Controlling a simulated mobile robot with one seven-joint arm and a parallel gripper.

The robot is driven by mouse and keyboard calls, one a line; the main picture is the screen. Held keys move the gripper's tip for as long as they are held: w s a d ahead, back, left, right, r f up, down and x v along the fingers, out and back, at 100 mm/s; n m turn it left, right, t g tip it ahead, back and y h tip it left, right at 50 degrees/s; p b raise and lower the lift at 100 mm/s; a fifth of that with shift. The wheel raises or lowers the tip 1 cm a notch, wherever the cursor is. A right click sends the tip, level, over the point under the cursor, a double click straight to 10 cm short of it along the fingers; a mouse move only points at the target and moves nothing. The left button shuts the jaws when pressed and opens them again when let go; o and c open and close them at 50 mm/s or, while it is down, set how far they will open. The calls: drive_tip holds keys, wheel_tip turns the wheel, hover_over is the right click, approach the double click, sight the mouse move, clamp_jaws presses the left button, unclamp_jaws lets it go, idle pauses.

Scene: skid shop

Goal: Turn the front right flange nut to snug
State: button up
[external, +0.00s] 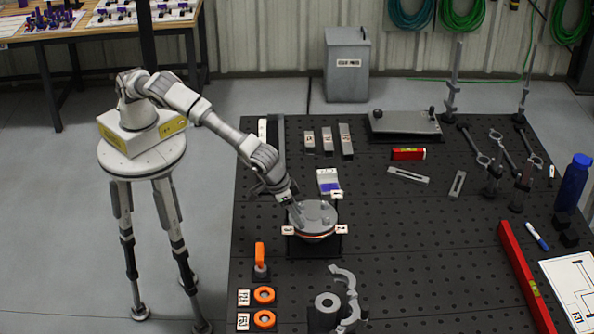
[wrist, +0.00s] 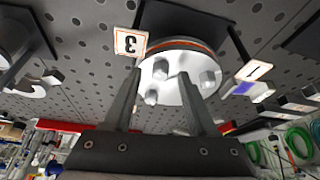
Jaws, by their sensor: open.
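The flange (external: 318,218) is a round grey disc with an orange-brown ring under its rim, on a dark stand on the perforated table. It also shows in the wrist view (wrist: 175,105), with several silver nuts on its face, including one (wrist: 207,83) at the right and one (wrist: 160,69) between my fingertips in the picture. Which nut is the front right one, I cannot tell. My gripper (wrist: 159,74) is open, its two fingers spread over the flange face. In the external view my gripper (external: 296,214) is at the flange's left side. Contact with a nut cannot be made out.
Number tags stand around the flange, including a "3" tag (wrist: 130,42) and a "1" tag (wrist: 254,70). A red level (external: 525,275) lies at right.

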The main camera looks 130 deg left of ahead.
drive_tip(key=shift+w+a+f, duration=0.1)
drive_tip(key=shift+a+f, duration=0.05)
drive_tip(key=shift+f, duration=0.25)
clamp_jaws()
drive_tip(key=shift+f+m+b, duration=0.1)
drive_tip(key=shift+m+b, duration=0.2)
drive_tip(key=shift+b, duration=0.3)
drive_tip(key=shift+m+b, duration=0.3)
drive_tip(key=shift+m, duration=0.1)
